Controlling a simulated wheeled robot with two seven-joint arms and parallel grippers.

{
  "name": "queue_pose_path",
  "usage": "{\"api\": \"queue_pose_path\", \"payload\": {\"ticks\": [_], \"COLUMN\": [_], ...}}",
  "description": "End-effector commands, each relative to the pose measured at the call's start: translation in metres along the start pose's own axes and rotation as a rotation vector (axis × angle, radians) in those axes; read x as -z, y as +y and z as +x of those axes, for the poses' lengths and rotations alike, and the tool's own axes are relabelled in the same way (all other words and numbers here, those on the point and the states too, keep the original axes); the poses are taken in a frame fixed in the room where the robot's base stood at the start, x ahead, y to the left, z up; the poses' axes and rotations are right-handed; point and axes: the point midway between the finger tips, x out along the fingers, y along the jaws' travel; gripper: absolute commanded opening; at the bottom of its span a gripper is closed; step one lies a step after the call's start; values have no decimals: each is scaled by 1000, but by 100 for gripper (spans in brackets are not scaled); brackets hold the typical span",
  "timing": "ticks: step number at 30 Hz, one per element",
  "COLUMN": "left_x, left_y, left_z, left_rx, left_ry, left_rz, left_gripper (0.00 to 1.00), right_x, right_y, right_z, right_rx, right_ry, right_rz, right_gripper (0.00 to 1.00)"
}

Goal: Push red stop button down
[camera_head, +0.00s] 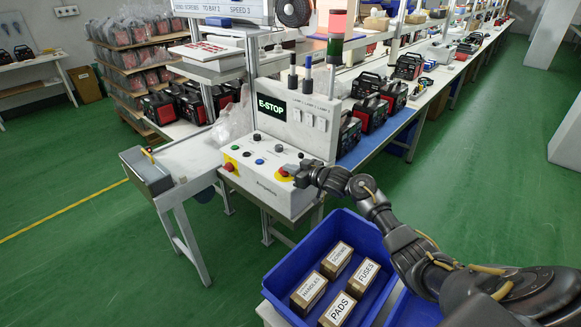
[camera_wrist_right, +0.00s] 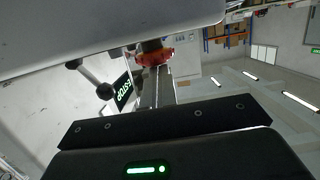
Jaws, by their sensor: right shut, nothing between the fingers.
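The red stop button (camera_head: 283,173), with yellow around it, is on the right part of the grey control box (camera_head: 262,187). My right gripper (camera_head: 292,171) is shut and empty, with its fingertips right at the button and partly covering it. In the right wrist view the red button (camera_wrist_right: 154,57) is straight ahead of the shut fingers (camera_wrist_right: 155,78). The fingertips look very close to it, but I cannot tell whether they touch or how far down the button is. My left gripper is not in view.
A lit E-STOP sign (camera_head: 271,107) stands behind the box. Small buttons (camera_head: 259,161) and another red-and-yellow control (camera_head: 229,166) share the panel. A blue bin (camera_head: 322,238) with several labelled boxes is below my right arm. Green floor is open at the left.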

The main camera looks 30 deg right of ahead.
Motion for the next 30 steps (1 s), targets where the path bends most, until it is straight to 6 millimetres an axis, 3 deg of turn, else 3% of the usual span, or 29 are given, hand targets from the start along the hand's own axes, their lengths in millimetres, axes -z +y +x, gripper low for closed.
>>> {"api": "queue_pose_path", "payload": {"ticks": [1, 5, 12, 14, 21, 30], "left_x": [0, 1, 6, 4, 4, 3], "left_y": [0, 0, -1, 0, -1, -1], "left_z": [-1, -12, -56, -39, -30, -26], "left_rx": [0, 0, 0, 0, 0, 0], "left_ry": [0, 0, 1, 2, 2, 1], "left_rz": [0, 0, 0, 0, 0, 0], "left_gripper": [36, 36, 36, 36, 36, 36], "right_x": [-12, -1, 49, 34, 38, 41], "right_y": [-4, -5, -7, -6, -5, -5], "right_z": [0, -2, -12, -25, -76, -107], "right_rx": [7, 9, 9, 7, 5, 6], "right_ry": [-27, -27, -7, -8, -2, 1], "right_rz": [4, 3, -2, -7, -7, -4], "right_gripper": [0, 0, 0, 0, 0, 0]}}
